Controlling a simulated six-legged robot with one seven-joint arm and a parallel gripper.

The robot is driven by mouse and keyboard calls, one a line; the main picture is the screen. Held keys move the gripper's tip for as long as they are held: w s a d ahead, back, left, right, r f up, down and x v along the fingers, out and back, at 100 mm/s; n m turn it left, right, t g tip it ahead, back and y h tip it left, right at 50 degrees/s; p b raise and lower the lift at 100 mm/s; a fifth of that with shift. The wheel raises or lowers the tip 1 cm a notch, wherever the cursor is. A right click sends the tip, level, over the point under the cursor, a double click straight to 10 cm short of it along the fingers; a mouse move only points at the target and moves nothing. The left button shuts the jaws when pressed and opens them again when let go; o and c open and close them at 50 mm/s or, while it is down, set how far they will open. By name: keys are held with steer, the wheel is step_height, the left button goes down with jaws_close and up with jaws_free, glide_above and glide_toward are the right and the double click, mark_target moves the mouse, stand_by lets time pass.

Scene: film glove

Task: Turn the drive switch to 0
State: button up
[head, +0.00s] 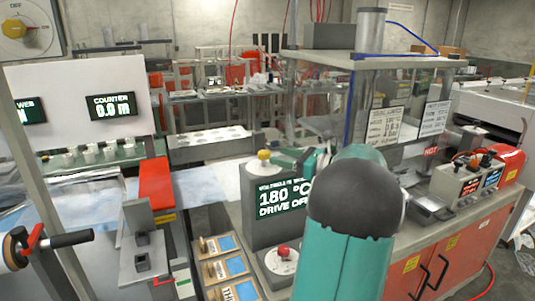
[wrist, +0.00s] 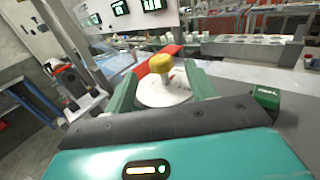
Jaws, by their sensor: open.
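A yellow knob (head: 263,155) stands on top of the grey box with a display (head: 258,220). The display reads 180 °C and "DRIVE OFF". In the wrist view the yellow knob (wrist: 161,63) rises from a white round plate (wrist: 163,92). My gripper (head: 296,157) is open just right of this knob in the head view. In the wrist view its green fingers (wrist: 161,71) stand on either side of the knob, apart from it. A red knob (head: 283,251) sits on a white dial lower down. I cannot read which knob is labelled as the drive switch.
A large yellow dial marked OFF (head: 15,28) is at the upper left. Wooden trays (head: 222,268) lie in front of the box. A glass enclosure (head: 375,100) stands behind my arm, and a control box with levers (head: 468,180) is at the right.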

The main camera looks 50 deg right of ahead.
steer(key=s, duration=0.5)
steer(key=shift+d, duration=0.4)
